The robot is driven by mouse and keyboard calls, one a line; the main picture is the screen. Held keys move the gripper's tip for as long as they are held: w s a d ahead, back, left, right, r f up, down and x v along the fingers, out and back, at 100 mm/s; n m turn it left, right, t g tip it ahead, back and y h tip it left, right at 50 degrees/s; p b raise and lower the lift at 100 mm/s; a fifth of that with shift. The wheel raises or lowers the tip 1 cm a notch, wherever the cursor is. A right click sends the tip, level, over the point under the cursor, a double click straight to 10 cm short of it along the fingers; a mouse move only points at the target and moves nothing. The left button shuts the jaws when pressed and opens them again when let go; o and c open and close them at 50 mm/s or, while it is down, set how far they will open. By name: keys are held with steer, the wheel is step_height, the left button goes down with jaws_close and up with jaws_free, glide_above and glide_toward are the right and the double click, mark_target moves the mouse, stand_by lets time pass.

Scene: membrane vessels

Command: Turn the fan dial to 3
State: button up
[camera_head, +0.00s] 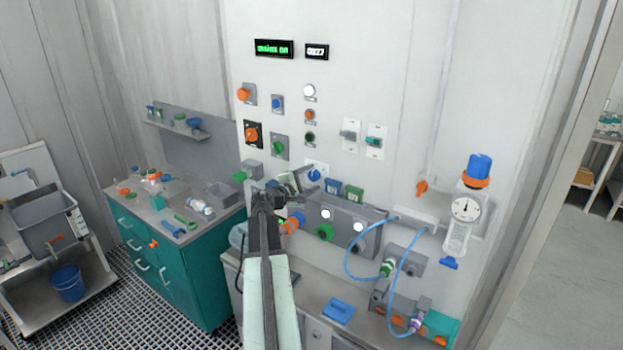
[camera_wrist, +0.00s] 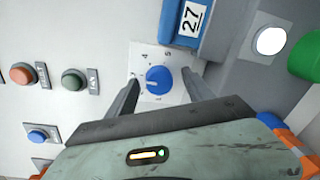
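A blue round dial (camera_wrist: 158,80) sits on a white plate with printed numbers in the wrist view. A 4 and a 5 can be made out along the plate's upper part; other marks are too small to read. A pale mark seems to show at the dial's left side. In the head view the dial (camera_head: 314,175) is just right of my gripper (camera_head: 292,182). In the wrist view my gripper (camera_wrist: 160,76) is open, with one finger on each side of the dial. I cannot tell whether the fingers touch it.
Orange (camera_wrist: 21,73) and green (camera_wrist: 74,81) buttons lie to the left. In the head view, a grey box with white lights (camera_head: 342,226) stands below the dial; blue tubing (camera_head: 351,262) runs further right.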

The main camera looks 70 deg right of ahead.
steer(key=v, duration=0.7)
steer(key=shift+a+p, duration=0.35)
steer(key=shift+a, duration=0.05)
steer(key=shift+w, duration=0.1)
